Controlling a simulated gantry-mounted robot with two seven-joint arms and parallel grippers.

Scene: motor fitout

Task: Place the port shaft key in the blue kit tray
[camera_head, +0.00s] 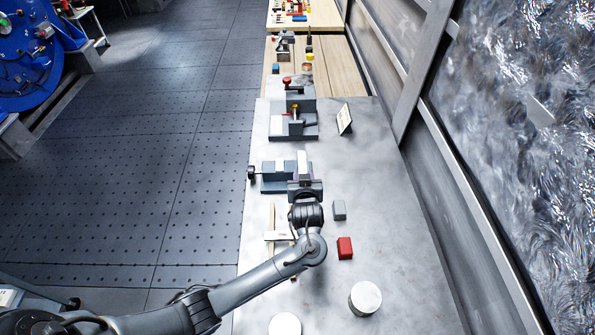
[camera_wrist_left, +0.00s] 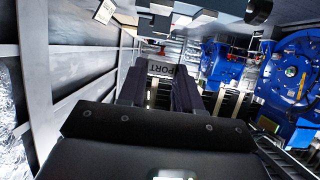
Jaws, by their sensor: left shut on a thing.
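My left gripper (camera_head: 304,172) is above the bench, pointing away from me, beside a blue-grey vise-like fixture (camera_head: 274,183). It is shut on a pale grey block, the port shaft key (camera_head: 303,158). In the left wrist view the key (camera_wrist_left: 161,68), lettered PORT and upside down, sits between the two dark fingers of the left gripper (camera_wrist_left: 160,88). I cannot tell whether the key touches the fixture. I cannot make out a blue kit tray for certain. My right gripper is not in view.
A grey block (camera_head: 339,211), a red block (camera_head: 345,248), a white round piece (camera_head: 365,298) and a wooden-handled tool (camera_head: 271,236) lie nearer on the bench. A grey fixture (camera_head: 293,130) and a small sign (camera_head: 345,119) stand farther off. The bench's right side is mostly clear.

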